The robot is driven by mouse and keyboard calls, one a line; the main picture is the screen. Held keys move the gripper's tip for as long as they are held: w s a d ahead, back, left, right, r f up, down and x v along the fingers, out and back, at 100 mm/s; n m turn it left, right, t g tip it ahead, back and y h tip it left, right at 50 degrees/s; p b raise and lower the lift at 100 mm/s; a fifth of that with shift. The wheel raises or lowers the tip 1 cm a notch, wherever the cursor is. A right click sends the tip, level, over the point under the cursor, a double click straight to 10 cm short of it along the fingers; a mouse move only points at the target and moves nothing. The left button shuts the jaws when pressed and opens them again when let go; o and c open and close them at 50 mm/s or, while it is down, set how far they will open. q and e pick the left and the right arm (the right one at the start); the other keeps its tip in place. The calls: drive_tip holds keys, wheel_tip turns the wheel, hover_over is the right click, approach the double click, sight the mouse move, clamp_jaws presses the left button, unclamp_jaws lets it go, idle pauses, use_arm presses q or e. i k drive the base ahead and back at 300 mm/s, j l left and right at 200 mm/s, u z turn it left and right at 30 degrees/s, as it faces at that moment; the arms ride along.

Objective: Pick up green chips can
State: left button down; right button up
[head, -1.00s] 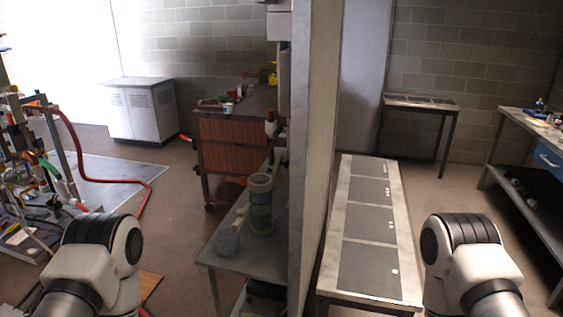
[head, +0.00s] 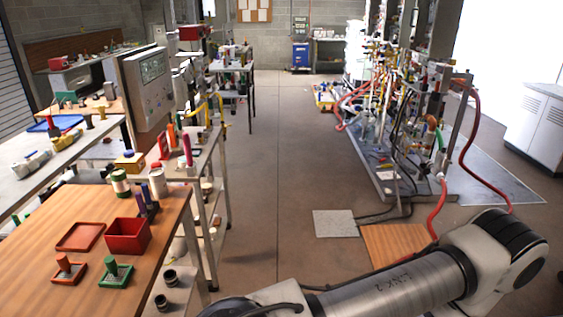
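A green can with a pale top, likely the green chips can (head: 120,183), stands upright at the far edge of the wooden-topped table at the lower left. It is small in the view and its label cannot be read. A white can (head: 157,182) stands to its right. One of my arms crosses the lower right of the head view, well apart from the can. Neither of my grippers is in view.
The wooden table (head: 60,220) also holds a red bin (head: 128,236), a red tray (head: 81,237), and red and green stamp-like pieces. A crowded shelf cart stands behind it. An open floor aisle (head: 278,170) runs through the middle. A hose-covered rig (head: 400,170) stands right.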

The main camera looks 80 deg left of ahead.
sight(121, 182)
drive_tip(key=i+j+u, duration=0.35)
drive_tip(key=j, duration=0.3)
drive_tip(key=i+j+u, duration=0.5)
drive_tip(key=u, duration=3.15)
drive_tip(key=z, duration=4.45)
drive_tip(key=u, duration=2.15)
drive_tip(key=i+j+u, duration=0.1)
drive_tip(key=u, duration=0.35)
drive_tip(key=i+u, duration=0.25)
drive_tip(key=u, duration=0.25)
drive_tip(key=i+u, duration=0.15)
drive_tip(key=u, duration=0.3)
drive_tip(key=i+l+u, duration=0.1)
drive_tip(key=u, duration=0.35)
drive_tip(key=i+l+u, duration=0.15)
drive_tip(key=u, duration=0.3)
drive_tip(key=i+l+u, duration=0.2)
drive_tip(key=u, duration=0.3)
